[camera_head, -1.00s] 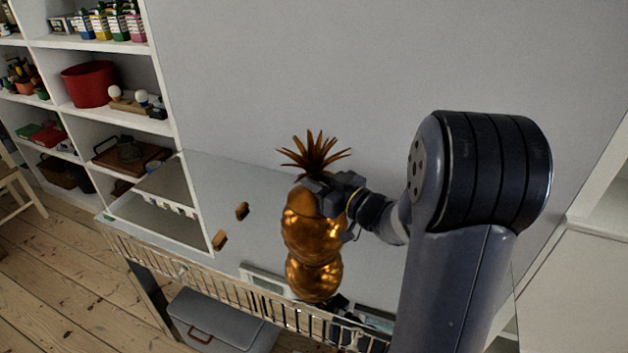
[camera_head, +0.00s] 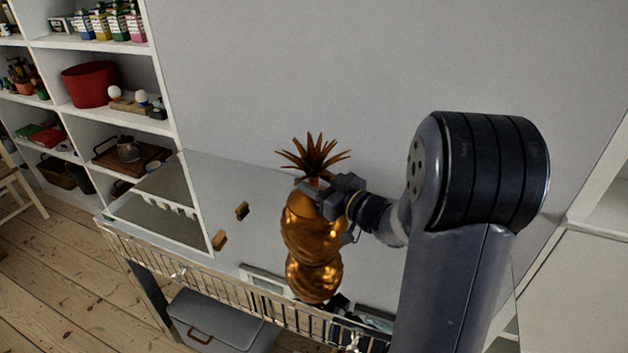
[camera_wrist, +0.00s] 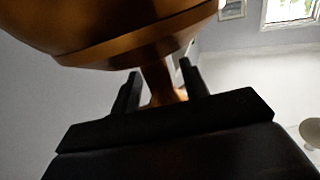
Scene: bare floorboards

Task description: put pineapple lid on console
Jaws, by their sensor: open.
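A golden pineapple (camera_head: 314,275) of rounded, shiny lobes stands on the mirrored console (camera_head: 205,165). Its lid, with a spiky brown leaf crown (camera_head: 313,155), is upright at the top of the body; I cannot tell whether it is fully seated. My gripper (camera_head: 322,192) is at the neck under the crown, coming from the right. In the wrist view, the open fingers (camera_wrist: 160,88) stand either side of a narrow bronze stem (camera_wrist: 158,80), with a wide bronze part above it. Gaps show beside the stem. My gripper hides part of the neck in the head view.
Two small golden pieces (camera_head: 242,211) sit left of the pineapple. A slatted metal rail (camera_head: 200,278) runs along the console's front. A grey case (camera_head: 215,315) is below. White shelves (camera_head: 120,125) stand at the left. The console top left of the pineapple is mostly clear.

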